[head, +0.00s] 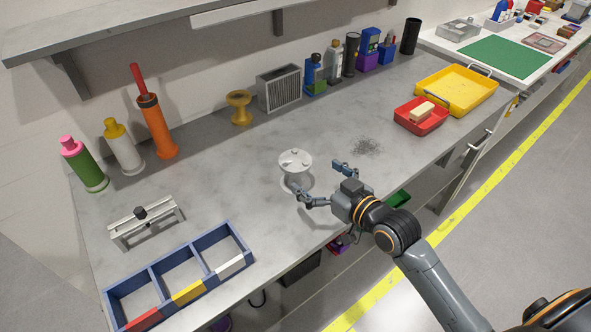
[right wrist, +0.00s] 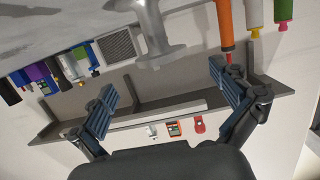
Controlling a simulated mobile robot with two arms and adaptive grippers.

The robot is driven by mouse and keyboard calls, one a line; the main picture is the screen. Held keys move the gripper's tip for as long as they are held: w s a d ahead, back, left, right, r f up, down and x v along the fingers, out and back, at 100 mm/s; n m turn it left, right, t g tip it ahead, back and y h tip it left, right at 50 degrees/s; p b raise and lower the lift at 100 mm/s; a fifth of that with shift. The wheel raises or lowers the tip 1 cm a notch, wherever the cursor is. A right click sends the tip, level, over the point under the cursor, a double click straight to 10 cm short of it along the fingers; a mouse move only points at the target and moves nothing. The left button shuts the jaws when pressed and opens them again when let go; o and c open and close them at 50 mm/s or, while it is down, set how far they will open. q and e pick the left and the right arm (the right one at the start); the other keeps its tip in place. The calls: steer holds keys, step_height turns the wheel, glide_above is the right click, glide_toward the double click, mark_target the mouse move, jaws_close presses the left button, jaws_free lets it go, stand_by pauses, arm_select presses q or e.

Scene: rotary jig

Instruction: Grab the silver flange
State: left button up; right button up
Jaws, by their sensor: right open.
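The silver flange (head: 295,160) is a shiny spool-like piece with a round, knobbed top. It stands upright on the grey workbench near the middle. My right gripper (head: 318,180) is at its near right side, with its fingers spread and nothing between them. In the right wrist view, which looks upside down, the flange (right wrist: 155,45) shows at the top centre, beyond the open fingers (right wrist: 163,88) and apart from them. In the head view one finger covers part of the flange's lower edge. My left gripper is not in view.
A blue divided bin (head: 196,256) and a metal clamp fixture (head: 172,212) lie to the left. A yellow spool (head: 240,105) and several bottles stand along the wall. A red tray (head: 402,123) and yellow tray (head: 428,100) are right. Dark shavings (head: 367,146) lie near the gripper.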

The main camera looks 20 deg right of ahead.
mark_target(299, 163)
steer(key=x, duration=0.2)
steer(key=shift+w+a+f, duration=0.1)
steer(key=shift+w, duration=0.3)
steer(key=p+x, duration=0.1)
steer(key=x, duration=0.3)
steer(key=shift+w+a, duration=0.1)
steer(key=shift+w, duration=0.05)
steer(key=shift+w+a, duration=0.2)
steer(key=shift+w, duration=0.2)
steer(key=c, duration=1.4)
